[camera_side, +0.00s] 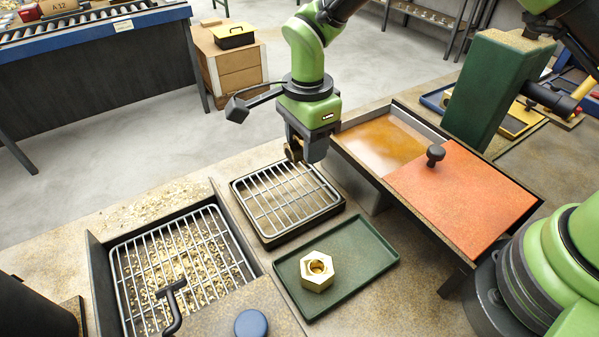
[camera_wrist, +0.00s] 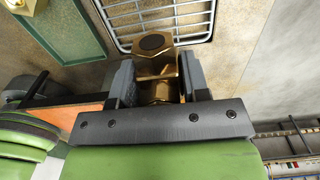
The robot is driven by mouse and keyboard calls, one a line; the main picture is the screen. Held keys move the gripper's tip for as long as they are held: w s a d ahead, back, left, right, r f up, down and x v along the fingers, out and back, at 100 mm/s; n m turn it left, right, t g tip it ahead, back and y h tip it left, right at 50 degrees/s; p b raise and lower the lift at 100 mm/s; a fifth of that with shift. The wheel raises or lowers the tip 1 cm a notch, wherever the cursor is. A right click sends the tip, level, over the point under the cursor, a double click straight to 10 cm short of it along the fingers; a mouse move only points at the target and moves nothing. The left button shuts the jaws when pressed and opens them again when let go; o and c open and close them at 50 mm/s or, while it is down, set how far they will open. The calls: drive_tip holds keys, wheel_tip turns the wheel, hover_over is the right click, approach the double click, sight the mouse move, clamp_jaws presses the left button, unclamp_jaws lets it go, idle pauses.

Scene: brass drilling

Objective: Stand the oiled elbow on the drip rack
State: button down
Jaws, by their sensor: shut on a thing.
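My gripper (camera_side: 306,149) is shut on a brass elbow (camera_side: 293,150), which hangs just above the far side of the drip rack (camera_side: 250,196). In the wrist view the elbow (camera_wrist: 155,48) sits between the two grey fingers (camera_wrist: 157,85), one dark opening facing the camera. The drip rack is a wire grid in a dark tray; part of its grid (camera_wrist: 190,18) shows beyond the elbow in the wrist view. The elbow appears apart from the grid, but the exact gap is hard to tell.
A green tray (camera_side: 365,270) with a brass hex fitting (camera_side: 317,271) lies in front of the rack. An oil bath (camera_side: 383,140) with an orange lid (camera_side: 460,190) stands to the right. A chip bin (camera_side: 232,222) with a grid is at left.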

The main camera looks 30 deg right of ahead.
sight(306, 181)
drive_tip(key=shift+f, duration=3)
drive_tip(key=c, duration=0.6)
unclamp_jaws()
drive_tip(key=shift+f, duration=0.15)
